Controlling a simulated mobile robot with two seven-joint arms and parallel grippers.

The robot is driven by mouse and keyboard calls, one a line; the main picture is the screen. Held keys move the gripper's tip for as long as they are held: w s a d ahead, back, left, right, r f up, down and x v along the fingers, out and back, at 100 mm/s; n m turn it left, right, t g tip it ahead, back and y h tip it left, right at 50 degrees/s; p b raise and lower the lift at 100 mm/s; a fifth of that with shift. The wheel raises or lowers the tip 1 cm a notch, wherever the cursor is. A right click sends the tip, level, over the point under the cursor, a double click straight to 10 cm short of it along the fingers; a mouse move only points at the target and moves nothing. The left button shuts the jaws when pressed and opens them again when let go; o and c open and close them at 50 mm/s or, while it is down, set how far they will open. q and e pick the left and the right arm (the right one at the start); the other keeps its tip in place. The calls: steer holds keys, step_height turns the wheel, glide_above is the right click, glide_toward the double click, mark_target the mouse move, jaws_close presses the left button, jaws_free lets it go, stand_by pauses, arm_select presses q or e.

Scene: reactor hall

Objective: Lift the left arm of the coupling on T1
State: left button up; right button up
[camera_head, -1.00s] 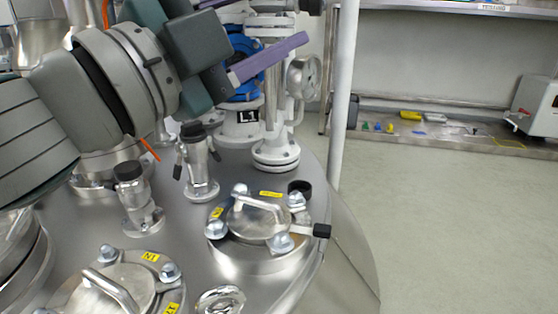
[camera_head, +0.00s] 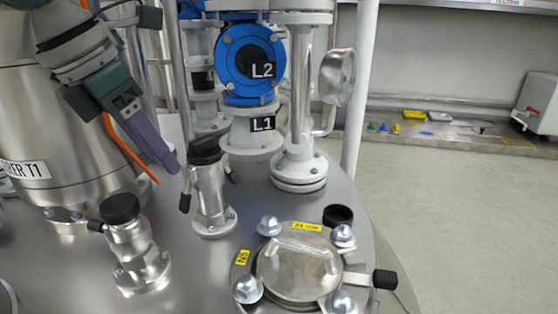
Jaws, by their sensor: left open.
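A label reading "T1" is on a steel vessel (camera_head: 25,168) at the left. Two black-capped metal fittings stand on the steel lid. The farther fitting (camera_head: 209,190) has a dark-tipped arm hanging at its left (camera_head: 185,201) and another at its right (camera_head: 231,176). The nearer fitting (camera_head: 135,250) shows one dark-tipped arm to its left; no label marks either as the T1 coupling. My left gripper (camera_head: 168,163) comes down from the upper left, open and empty. Its purple finger ends just left of the farther fitting's cap, apparently apart from it. My right gripper is out of view.
A blue valve (camera_head: 249,62) and a white flanged pipe with a gauge (camera_head: 336,77) rise behind the fittings. A round bolted hatch (camera_head: 299,272) lies at front right. An orange strip (camera_head: 130,150) runs beside the finger. Open floor lies to the right.

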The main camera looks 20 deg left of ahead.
mark_target(185, 186)
arm_select(q)
steer(key=b+x, duration=0.3)
steer(key=x, duration=0.4)
steer(key=shift+w, duration=0.1)
steer(key=shift+r, duration=0.1)
steer(key=shift+c, duration=0.2)
jaws_close()
